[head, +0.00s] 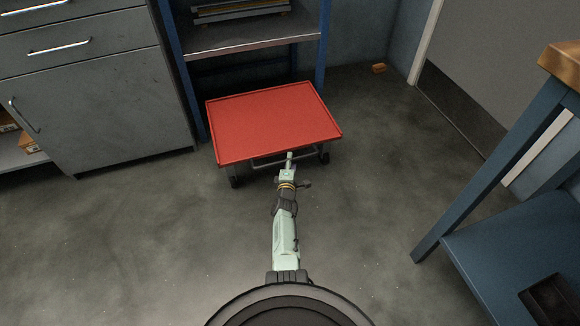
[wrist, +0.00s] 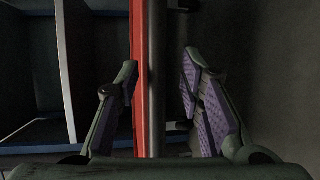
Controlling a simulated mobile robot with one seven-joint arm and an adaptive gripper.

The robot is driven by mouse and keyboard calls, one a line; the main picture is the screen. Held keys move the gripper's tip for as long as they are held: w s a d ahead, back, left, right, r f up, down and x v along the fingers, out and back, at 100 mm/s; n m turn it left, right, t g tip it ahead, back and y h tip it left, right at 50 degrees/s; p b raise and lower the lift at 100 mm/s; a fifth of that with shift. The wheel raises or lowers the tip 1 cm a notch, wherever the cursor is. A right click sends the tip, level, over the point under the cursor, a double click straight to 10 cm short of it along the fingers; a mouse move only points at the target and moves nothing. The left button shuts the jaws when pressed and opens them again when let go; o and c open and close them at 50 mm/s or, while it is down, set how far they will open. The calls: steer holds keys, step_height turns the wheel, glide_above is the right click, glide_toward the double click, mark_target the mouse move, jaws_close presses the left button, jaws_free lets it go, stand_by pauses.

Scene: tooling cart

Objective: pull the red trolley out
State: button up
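The red trolley (head: 273,122) stands on the floor, its flat red top partly in front of a blue-framed shelf unit. A grey bar handle (head: 267,162) runs along its near side, under the top's front edge. My gripper (head: 289,158) is at this near edge. In the wrist view my gripper (wrist: 160,75) has its two purple-padded fingers apart. The dark handle bar (wrist: 155,90) passes between them, with a gap on the right finger's side. The trolley's red edge (wrist: 137,40) shows beside the bar, close to the left finger. The bar partly hides what lies behind it.
The blue shelf unit (head: 250,35) rises behind the trolley. A grey drawer cabinet (head: 100,110) stands close on the left. A blue workbench (head: 500,180) with a wooden top is at right. The floor (head: 160,240) in front is clear. A small orange block (head: 379,68) lies by the wall.

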steer(key=c, duration=0.7)
jaws_close()
steer(key=shift+f, duration=0.15)
